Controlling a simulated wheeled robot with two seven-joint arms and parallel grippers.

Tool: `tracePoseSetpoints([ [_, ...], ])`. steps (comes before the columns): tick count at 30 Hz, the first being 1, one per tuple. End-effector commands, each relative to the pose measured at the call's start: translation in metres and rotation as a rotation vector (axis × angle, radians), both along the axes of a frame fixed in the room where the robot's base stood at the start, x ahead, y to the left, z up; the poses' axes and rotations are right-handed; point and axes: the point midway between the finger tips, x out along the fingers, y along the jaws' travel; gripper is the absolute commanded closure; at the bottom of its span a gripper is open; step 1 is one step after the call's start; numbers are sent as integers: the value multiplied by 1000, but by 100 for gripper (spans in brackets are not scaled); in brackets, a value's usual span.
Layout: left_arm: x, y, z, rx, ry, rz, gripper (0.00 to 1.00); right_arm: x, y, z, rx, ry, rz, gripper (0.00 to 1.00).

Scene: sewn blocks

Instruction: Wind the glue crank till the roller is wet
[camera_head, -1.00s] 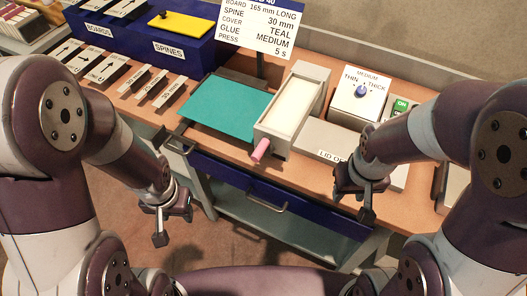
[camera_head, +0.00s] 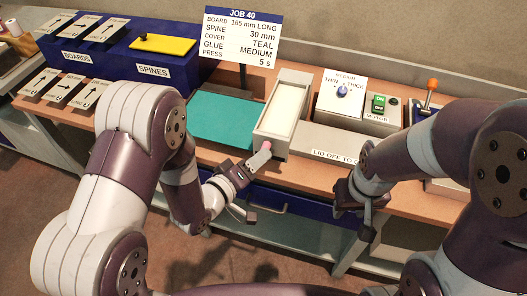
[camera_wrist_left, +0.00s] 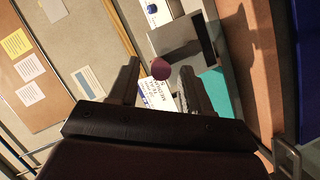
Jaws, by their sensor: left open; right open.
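The glue box (camera_head: 270,130) is a grey trough with a pale cream surface inside; I cannot make out the roller or how wet it is. Its crank handle, a pink knob (camera_head: 267,146), sticks out at the front end. My left gripper (camera_head: 256,186) is open just in front of the box, one finger close to the knob. In the left wrist view the knob (camera_wrist_left: 161,69) appears between the open fingertips; I cannot tell whether they touch it. My right gripper (camera_head: 355,220) is open and empty in front of the table's edge.
A thickness dial (camera_head: 342,90), marked thin to thick, and a motor switch (camera_head: 379,103) stand right of the box. A grey lid (camera_head: 318,140) lies beside it. Teal cover cloth (camera_head: 222,118) lies left. A job card (camera_head: 240,37) stands behind. An orange-knobbed lever (camera_head: 432,84) is further right.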

Motion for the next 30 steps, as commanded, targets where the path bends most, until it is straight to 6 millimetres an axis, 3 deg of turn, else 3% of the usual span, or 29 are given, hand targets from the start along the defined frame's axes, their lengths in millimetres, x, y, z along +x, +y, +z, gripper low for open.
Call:
tracePoseSetpoints([
  [6, 22, -17, -5, 2, -1, 0, 52, 0, 0, 6, 0, 0, 0, 57],
  [16, 27, -20, -7, 1, -1, 1, 52, 0, 0, 6, 0, 0, 0, 57],
  [17, 27, -20, -7, 1, -1, 1, 55, 0, 0, 6, 0, 0, 0, 57],
  [21, 27, -20, -7, 1, -1, 1, 100, 0, 0, 6, 0, 0, 0, 57],
  [30, 26, -21, -7, 20, -7, 0, 100, 0, 0, 6, 0, 0, 0, 57],
])
